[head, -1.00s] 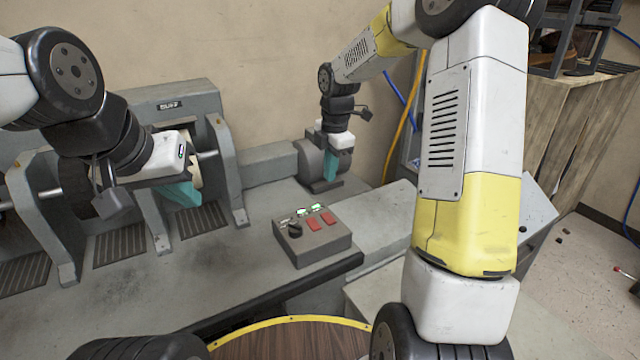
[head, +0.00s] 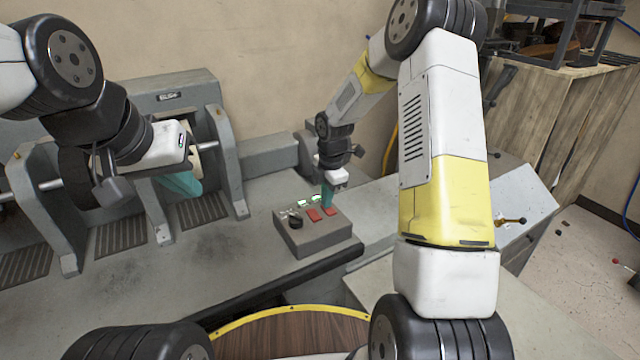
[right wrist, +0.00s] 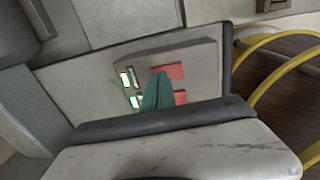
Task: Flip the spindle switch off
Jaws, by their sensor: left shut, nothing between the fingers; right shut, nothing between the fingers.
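The grey control box (head: 318,238) sits on the machine's bed. On its top are two red rocker switches (head: 313,214), two green-lit indicators (head: 304,202) and a black knob (head: 295,222). My right gripper (head: 328,207) is shut and empty, pointing down over the back right of the box, by the right-hand red switch (head: 331,211). In the right wrist view its teal fingers (right wrist: 157,95) lie between the two red switches, one (right wrist: 174,72) above and one (right wrist: 181,97) partly hidden; contact cannot be told. My left gripper (head: 182,185) is shut and empty before the buffing machine.
The grey buffing machine (head: 190,97) with its wheel guards stands at the left and back. A grey sloped panel (head: 525,205) with a lever stands right of my right arm. A yellow-edged round wooden top (head: 290,330) is in front.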

